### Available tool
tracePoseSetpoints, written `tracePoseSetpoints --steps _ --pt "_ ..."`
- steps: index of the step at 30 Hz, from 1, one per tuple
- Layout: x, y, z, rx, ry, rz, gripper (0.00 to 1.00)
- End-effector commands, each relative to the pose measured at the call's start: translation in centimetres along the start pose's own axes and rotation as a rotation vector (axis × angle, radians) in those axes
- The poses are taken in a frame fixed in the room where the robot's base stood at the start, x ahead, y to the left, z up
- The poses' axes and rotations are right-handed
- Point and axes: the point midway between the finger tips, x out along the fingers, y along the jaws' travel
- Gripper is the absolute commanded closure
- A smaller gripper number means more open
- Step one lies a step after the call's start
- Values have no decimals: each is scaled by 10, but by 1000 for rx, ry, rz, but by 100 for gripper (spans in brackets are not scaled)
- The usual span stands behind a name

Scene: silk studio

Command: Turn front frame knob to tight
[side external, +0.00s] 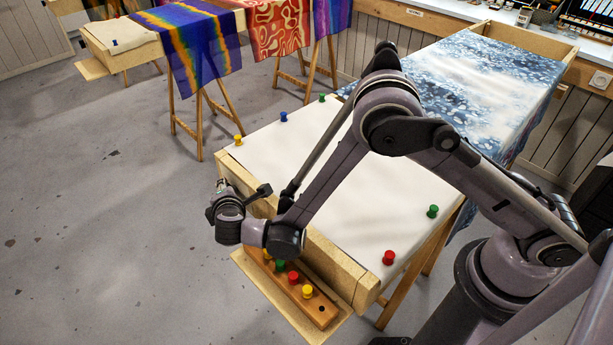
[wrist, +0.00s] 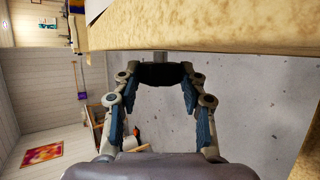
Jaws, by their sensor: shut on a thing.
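The wooden frame (side external: 335,265) holds a white cloth (side external: 335,185) stretched over its top. In the wrist view a black knob (wrist: 160,75) sits on a short grey stub at the side of the wooden frame (wrist: 220,25). My gripper (wrist: 161,88) has its two blue-padded fingers on either side of the knob, closed against it. In the side view my gripper (side external: 223,188) is beside the near left part of the frame, and my wrist hides most of the knob. The knob's turn angle cannot be read.
A wooden rack (side external: 318,308) with several coloured pins stands below the frame's front. Coloured pins, such as a red one (side external: 388,257) and a green one (side external: 433,211), stand along the cloth's edges. A blue patterned cloth (side external: 480,80) lies behind. The floor (side external: 100,240) at left is clear.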

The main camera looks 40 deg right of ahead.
Motion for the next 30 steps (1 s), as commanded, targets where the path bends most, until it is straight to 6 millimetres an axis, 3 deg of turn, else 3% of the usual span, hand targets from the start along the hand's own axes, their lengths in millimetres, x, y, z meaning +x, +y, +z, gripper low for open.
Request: tracePoseSetpoints --steps 13,14,16,26,30 --pt "0 0 -1 5 1 10 89" --pt "0 0 -1 5 1 10 55" --pt "0 0 -1 5 0 10 35" --pt "-1 0 0 4 0 10 35" --pt "-11 0 -1 2 2 10 35"
